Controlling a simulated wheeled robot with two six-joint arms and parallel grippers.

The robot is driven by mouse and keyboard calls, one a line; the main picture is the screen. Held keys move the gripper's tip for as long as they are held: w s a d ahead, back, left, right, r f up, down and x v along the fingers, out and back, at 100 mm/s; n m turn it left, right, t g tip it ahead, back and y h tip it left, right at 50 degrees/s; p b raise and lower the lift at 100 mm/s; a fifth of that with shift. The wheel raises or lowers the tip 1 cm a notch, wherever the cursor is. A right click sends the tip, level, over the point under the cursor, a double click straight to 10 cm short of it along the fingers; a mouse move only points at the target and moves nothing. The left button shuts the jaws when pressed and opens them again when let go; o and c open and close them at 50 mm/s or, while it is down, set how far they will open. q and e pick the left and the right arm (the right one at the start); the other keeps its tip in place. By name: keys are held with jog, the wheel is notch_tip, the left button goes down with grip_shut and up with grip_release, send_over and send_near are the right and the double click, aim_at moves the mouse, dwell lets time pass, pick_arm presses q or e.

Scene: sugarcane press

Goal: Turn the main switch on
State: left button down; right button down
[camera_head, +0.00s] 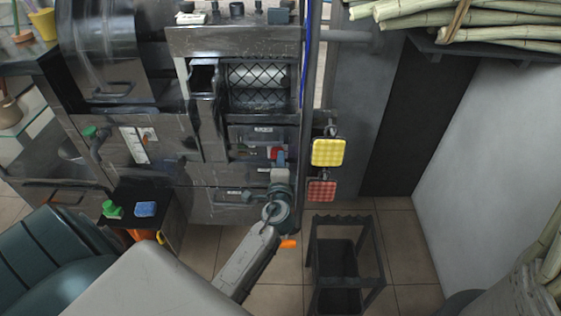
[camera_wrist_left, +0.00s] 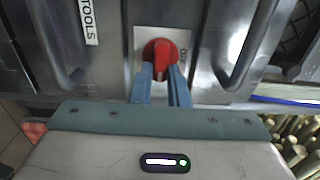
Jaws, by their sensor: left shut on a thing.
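The main switch is a red rotary knob (camera_wrist_left: 160,52) on a pale plate on the press's metal front. Its red edge also shows in the head view (camera_head: 274,153), partly hidden by my gripper. My left gripper (camera_wrist_left: 161,74) has its two blue fingers on either side of the knob's handle and is shut on it. In the head view, my left gripper (camera_head: 279,172) reaches up to the lower front panel. The handle lies between the fingers, in line with them. My right gripper is not in view.
A dark metal post (camera_head: 306,110) stands just right of the switch, with a yellow pad (camera_head: 328,152) and a red pad (camera_head: 321,190) hanging beside it. A dark open-frame stand (camera_head: 375,270) is on the tiled floor at lower right. A "TOOLS" label (camera_wrist_left: 88,22) is left of the switch in the wrist view.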

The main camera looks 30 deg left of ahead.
pick_arm(q)
jog(key=c, duration=1.4)
grip_release()
jog(key=shift+d, duration=0.1)
jog(key=b+v, duration=0.1)
jog(key=v, duration=0.9)
jog(key=shift+s, duration=0.35)
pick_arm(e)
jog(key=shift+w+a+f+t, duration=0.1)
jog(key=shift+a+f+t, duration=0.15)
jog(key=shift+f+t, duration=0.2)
pick_arm(q)
jog(key=shift+d, duration=0.1)
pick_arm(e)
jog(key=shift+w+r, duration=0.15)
